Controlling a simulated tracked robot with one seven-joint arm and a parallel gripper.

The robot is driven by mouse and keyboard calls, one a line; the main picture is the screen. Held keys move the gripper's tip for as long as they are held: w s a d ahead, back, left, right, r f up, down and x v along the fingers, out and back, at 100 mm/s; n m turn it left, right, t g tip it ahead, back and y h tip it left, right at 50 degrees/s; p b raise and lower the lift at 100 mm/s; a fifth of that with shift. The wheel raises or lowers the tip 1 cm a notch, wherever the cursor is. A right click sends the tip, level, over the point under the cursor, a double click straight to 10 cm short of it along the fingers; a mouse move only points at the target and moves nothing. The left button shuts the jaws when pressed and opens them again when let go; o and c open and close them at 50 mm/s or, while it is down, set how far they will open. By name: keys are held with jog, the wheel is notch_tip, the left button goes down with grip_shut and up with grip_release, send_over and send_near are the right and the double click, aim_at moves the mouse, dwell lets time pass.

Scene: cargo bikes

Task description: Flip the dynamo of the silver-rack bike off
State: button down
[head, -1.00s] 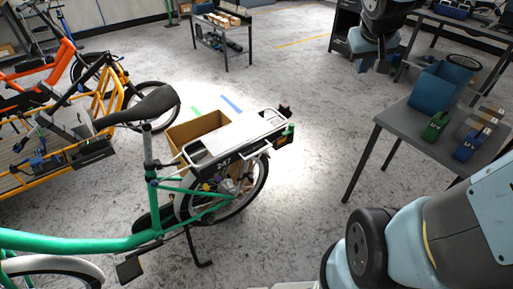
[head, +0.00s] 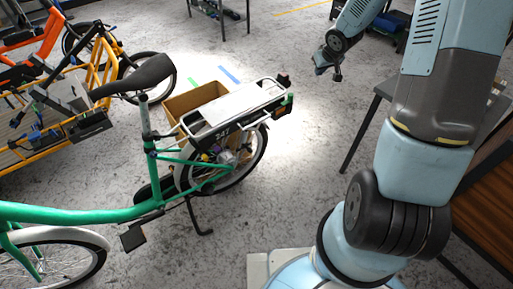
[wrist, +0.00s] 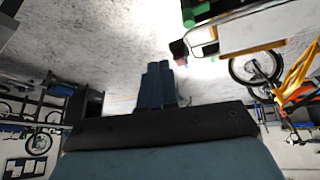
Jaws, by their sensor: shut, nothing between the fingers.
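The green bike (head: 120,214) with a silver rear rack (head: 236,105) stands on its kickstand left of centre in the head view. Its rear wheel (head: 254,152) shows below the rack. Small parts sit near the wheel's upper front, but I cannot make out the dynamo or its position. My gripper (head: 336,74) is up and to the right of the rack, clear of the bike. In the wrist view my gripper's fingers (wrist: 157,85) are together and empty. An end of the rack (wrist: 240,35) shows at the upper right there.
A cardboard box (head: 190,100) is behind the rack. An orange cargo bike (head: 100,75) stands at the left. A grey table (head: 384,92) is at the right, partly hidden by my arm. The floor between bike and table is clear.

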jog(key=a+f+g+y, duration=0.1)
jog(key=a+f+y, duration=0.15)
jog(key=f, duration=0.65)
jog(key=a+f+y, duration=0.2)
jog(key=a+f, duration=0.1)
jog(key=f, duration=0.6)
jog(key=s+a+f+y, duration=0.2)
jog(key=a+f, duration=0.2)
jog(key=f, duration=0.2)
jog(key=s+a+f+g+y, duration=0.1)
jog(key=s+a+f+y, duration=0.2)
jog(key=f, duration=0.3)
jog(key=shift+a+f, duration=0.25)
jog(key=shift+a, duration=0.2)
jog(key=s+f+x, duration=0.1)
jog(key=s+x, duration=0.1)
jog(key=x, duration=1)
jog(key=shift+s+a+f, duration=0.2)
jog(key=shift+f, duration=0.35)
